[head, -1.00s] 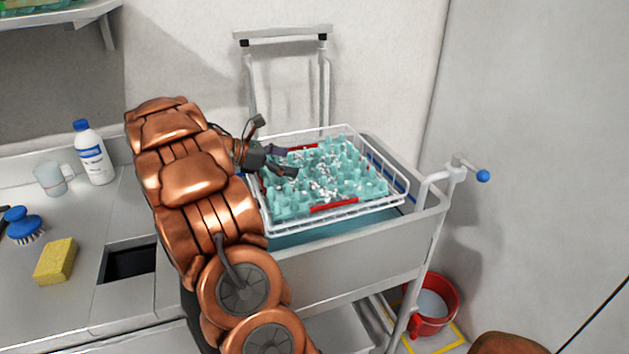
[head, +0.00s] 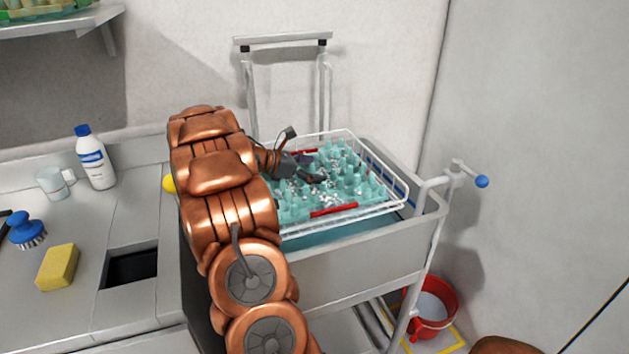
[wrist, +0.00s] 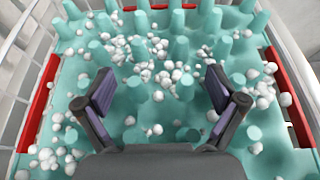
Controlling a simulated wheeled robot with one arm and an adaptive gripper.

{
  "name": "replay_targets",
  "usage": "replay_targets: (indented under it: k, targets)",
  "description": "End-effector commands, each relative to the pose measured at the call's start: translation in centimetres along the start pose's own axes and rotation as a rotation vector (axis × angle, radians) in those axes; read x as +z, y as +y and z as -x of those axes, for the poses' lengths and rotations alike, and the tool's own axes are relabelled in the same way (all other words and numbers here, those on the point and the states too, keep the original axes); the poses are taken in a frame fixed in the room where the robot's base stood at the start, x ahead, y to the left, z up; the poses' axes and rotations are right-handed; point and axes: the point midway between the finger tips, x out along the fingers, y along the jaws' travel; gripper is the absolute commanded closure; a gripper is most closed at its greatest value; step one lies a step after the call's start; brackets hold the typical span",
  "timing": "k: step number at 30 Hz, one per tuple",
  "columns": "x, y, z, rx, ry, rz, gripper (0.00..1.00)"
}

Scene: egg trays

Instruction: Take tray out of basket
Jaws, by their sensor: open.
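The teal egg tray (head: 357,190) lies in the white wire basket (head: 403,192) on the cart. In the wrist view my gripper (wrist: 160,95) is spread above the middle of the tray (wrist: 200,52), with a red strip (wrist: 38,105) at the left and another at the right. My arm hides the basket's left side in the head view.
The basket sits in a grey cart (head: 350,262) with blue liquid or lining under it. A sink counter at the left holds a white bottle (head: 95,160), a cup (head: 52,183), a brush (head: 25,228) and a yellow sponge (head: 57,267). A red bucket (head: 432,305) stands on the floor.

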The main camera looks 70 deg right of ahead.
Motion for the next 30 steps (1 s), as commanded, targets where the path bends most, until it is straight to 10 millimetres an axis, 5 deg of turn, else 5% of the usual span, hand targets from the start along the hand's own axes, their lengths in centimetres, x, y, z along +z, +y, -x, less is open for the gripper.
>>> replay_targets:
  k: [5,24,30]
  targets:
    - [-0.01,0.01,0.04,0.0,0.0,-0.001,0.07]
    - [-0.02,0.0,0.06,0.0,0.0,-0.001,0.74]
    - [0.0,0.01,0.06,0.0,0.0,-0.001,0.76]
